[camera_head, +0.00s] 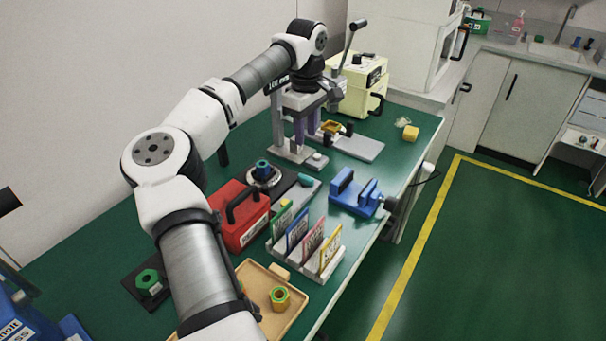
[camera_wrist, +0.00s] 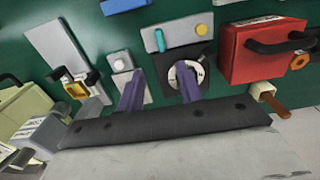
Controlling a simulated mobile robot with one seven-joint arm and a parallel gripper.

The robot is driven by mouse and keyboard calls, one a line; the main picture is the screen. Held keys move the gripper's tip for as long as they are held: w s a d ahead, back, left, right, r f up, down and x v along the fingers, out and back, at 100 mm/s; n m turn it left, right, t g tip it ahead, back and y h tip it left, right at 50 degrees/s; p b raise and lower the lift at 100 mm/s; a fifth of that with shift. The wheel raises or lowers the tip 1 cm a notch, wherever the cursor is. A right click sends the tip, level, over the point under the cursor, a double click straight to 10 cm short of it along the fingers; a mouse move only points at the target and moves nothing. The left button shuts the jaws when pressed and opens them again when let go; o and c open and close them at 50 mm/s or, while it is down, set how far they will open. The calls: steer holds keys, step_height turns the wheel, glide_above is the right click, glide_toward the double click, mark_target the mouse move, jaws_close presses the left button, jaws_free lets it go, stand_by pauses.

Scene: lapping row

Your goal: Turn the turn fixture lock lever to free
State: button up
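The turn fixture (camera_head: 263,183) stands mid-bench, a dark base with a round dial and a blue hex piece on top. In the wrist view its dial (camera_wrist: 198,72) is partly hidden by a finger. The teal lever (camera_head: 305,180) also shows in the head view. Which setting it is in cannot be told. My gripper (camera_wrist: 160,90) has two purple fingers spread apart with nothing between them. It hangs above the bench, apart from the lever.
A red case (camera_head: 240,216) with a black handle stands next to the fixture. A rack of coloured cards (camera_head: 305,255), a blue vise (camera_head: 355,194) and a small grey button box (camera_head: 317,160) are near. A wooden tray (camera_head: 262,277) is at the front. A yellow-green case (camera_head: 357,88) stands behind.

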mark_target(306, 177)
step_height(306, 177, down, 14)
steer(key=shift+r+p, duration=0.15)
steer(key=shift+p, duration=0.8)
jaws_close()
